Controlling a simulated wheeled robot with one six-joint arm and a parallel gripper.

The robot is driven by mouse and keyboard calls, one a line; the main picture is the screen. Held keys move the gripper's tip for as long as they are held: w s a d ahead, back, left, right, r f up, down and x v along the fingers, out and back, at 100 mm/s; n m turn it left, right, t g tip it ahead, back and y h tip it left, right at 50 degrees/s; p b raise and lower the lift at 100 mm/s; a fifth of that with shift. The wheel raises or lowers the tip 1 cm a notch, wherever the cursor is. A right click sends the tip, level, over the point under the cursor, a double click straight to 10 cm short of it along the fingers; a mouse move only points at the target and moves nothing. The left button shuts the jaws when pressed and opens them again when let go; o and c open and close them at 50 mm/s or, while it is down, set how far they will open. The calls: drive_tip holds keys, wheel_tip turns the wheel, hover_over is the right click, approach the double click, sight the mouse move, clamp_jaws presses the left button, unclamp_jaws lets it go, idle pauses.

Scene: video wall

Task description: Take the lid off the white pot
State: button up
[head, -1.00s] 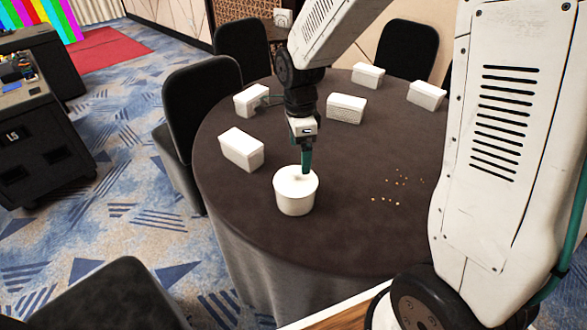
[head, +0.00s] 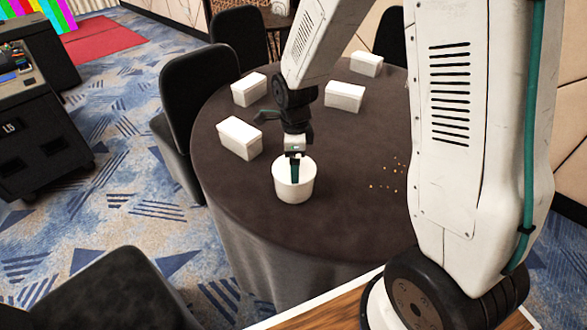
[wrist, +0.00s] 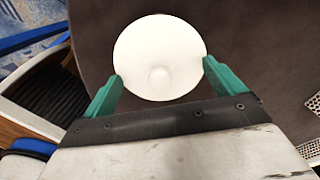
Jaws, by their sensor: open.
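The white pot (head: 294,186) stands upright near the front left of the round dark table. Its white lid (wrist: 160,52) is on it, with a small round knob (wrist: 159,76) showing in the wrist view. My gripper (head: 295,172) points down right over the pot in the head view and hides much of the lid. In the wrist view my gripper's green fingers (wrist: 163,76) are open, one on each side of the knob and apart from it. Whether the fingertips touch the lid's top I cannot tell.
Several white boxes (head: 239,138) stand on the round table (head: 330,232) behind the pot. Small yellowish bits (head: 385,187) lie to its right. Black chairs (head: 196,95) surround the table. The cloth in front of the pot is clear.

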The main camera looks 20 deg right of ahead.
drive_tip(key=shift+s+f, duration=0.1)
drive_tip(key=shift+s, duration=0.05)
drive_tip(key=c, duration=1.4)
drive_tip(key=shift+o, duration=0.2)
